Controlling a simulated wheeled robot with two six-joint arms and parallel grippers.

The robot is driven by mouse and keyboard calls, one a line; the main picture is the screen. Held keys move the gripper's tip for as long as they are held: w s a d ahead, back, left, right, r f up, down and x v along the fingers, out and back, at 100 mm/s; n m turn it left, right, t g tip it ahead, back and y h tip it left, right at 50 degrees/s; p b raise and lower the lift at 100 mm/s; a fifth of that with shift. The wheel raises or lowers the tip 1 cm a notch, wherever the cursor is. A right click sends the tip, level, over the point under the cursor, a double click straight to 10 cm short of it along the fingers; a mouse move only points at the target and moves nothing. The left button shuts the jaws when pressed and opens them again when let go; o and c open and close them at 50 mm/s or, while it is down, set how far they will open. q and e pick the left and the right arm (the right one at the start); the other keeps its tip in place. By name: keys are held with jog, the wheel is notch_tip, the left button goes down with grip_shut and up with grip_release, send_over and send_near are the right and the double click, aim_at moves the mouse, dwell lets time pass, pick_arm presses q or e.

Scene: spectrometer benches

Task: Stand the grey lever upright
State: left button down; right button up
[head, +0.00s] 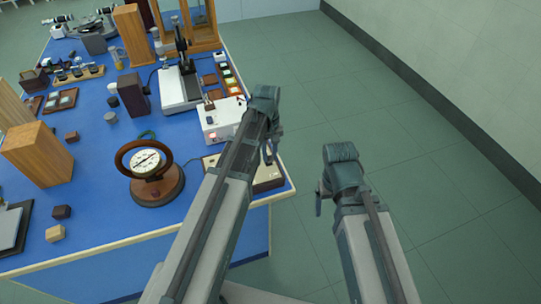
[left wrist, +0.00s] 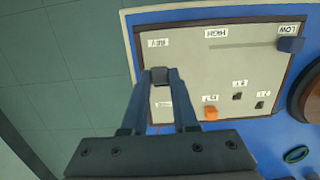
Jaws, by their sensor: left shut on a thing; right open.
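The grey lever (left wrist: 160,77) shows as a dark grey block between the fingertips of my left gripper (left wrist: 160,85) in the left wrist view. The gripper is shut on it, over the left part of a pale, wood-framed panel (left wrist: 205,60). The lever's tilt cannot be told from this angle. In the head view my left gripper (head: 268,154) is above the panel's box (head: 268,178) at the bench's right edge, and my arm hides much of the box and the lever. My right gripper (head: 319,198) is open and empty, off the bench over the floor.
The panel carries a blue block (left wrist: 290,44) near the LOW label, an orange block (left wrist: 210,113) and small dark toggles (left wrist: 237,97). A round dial instrument (head: 150,168) stands left of the panel. A white device (head: 222,120) stands behind. Floor at right (head: 400,170) is clear.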

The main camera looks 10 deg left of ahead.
pick_arm(q)
jog(key=shift+w+a+f+g+h+b, duration=0.1)
jog(key=shift+w+a+g+h+b, duration=0.2)
jog(key=shift+w+g, duration=0.25)
jog(key=shift+w+a+g+h+b, duration=0.2)
jog(key=shift+w+g+h+b, duration=0.05)
jog(key=shift+w+g+h, duration=0.25)
jog(key=shift+w+a+g+h+b, duration=0.25)
jog(key=shift+g+h+b, duration=0.15)
jog(key=shift+g+b, duration=0.2)
jog(key=shift+s+r, duration=0.1)
jog(key=shift+r, duration=0.1)
jog(key=c, duration=0.7)
grip_release()
